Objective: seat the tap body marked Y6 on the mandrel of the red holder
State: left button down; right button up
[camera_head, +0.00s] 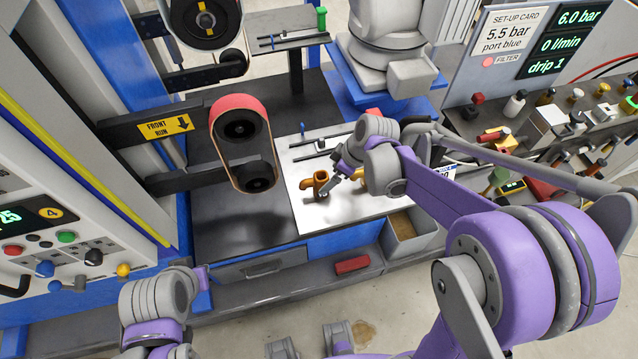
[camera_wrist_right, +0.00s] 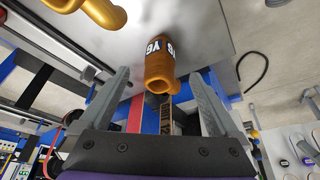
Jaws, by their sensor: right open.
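An orange tap body (camera_head: 319,182) stands on the white plate (camera_head: 305,212), left of my right gripper (camera_head: 344,181). Part of another orange tap body (camera_wrist_right: 92,10) shows at that view's top left edge. A red part (camera_head: 372,112) shows behind my right wrist; I cannot tell whether it is the red holder. No mandrel is clear. My left gripper does not show.
A belt unit with a red band (camera_head: 236,104) stands left of the plate. A grey bin (camera_head: 408,236) sits at the plate's front right. A red block (camera_head: 351,265) lies on the front ledge. Dark bench surface (camera_head: 235,222) left of the plate is clear.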

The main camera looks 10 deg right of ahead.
aim_at(314, 185)
jog(key=shift+w+a+x, duration=0.1)
jog(key=shift+a+x, duration=0.05)
jog(key=shift+x, duration=1.4)
jog(key=shift+w+a+x, duration=0.1)
jog(key=shift+a+x, duration=0.05)
jog(key=shift+x, duration=1.45)
jog(key=shift+r, duration=0.2)
grip_shut()
